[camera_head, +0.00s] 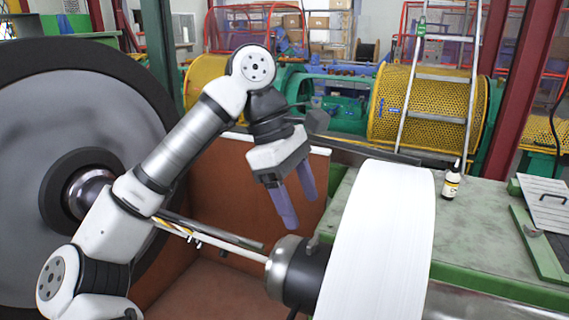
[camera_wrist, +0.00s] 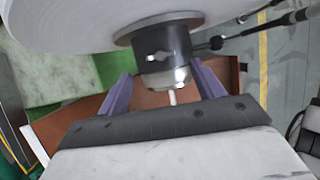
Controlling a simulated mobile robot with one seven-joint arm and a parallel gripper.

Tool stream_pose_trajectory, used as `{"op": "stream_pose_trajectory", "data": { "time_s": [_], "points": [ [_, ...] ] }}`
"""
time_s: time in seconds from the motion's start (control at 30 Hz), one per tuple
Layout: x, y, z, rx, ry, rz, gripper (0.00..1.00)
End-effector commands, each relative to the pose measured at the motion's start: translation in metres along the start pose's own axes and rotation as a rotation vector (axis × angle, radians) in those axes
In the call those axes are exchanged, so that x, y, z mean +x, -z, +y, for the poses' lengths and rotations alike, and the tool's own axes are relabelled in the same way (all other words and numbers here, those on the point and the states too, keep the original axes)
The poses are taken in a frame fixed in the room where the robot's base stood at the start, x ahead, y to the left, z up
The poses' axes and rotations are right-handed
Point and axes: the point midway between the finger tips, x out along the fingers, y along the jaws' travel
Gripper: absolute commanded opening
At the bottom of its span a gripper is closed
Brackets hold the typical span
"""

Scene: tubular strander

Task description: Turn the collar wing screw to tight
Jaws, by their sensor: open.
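The dark collar (camera_head: 308,272) sits on the shaft against the left side of the white reel (camera_head: 385,235). A small grey wing screw (camera_head: 313,243) stands on top of the collar. In the wrist view, the collar (camera_wrist: 164,45) lies ahead under the reel (camera_wrist: 90,18), with the wing screw (camera_wrist: 159,57) small on its near face. My gripper (camera_head: 298,208) is open and empty, its purple fingers pointing down above the collar, apart from the screw. In the wrist view, the fingers (camera_wrist: 161,76) stand either side of the collar's image. The screw's exact angle is too small to tell.
A large dark wheel (camera_head: 70,165) is at the left. A thin pale rod (camera_head: 232,247) runs into the collar's metal end. A green-edged bench (camera_head: 490,235) with a small bottle (camera_head: 451,182) lies right of the reel. A brown panel (camera_head: 225,185) stands behind my arm.

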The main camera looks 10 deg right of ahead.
Motion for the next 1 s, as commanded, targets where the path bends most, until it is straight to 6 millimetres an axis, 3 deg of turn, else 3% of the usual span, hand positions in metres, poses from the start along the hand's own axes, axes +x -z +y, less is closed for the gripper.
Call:
{"op": "stream_pose_trajectory", "data": {
  "time_s": [0.2,0.4,0.6,1.0],
  "points": [
    [-0.039,0.0,0.0,-0.004,-0.002,0.004,0.67],
    [-0.065,0.0,0.0,-0.003,-0.001,0.003,0.67],
    [-0.075,0.0,0.0,-0.001,0.0,0.0,0.67],
    [-0.074,-0.002,0.001,0.006,-0.006,-0.013,0.67]
  ]
}}
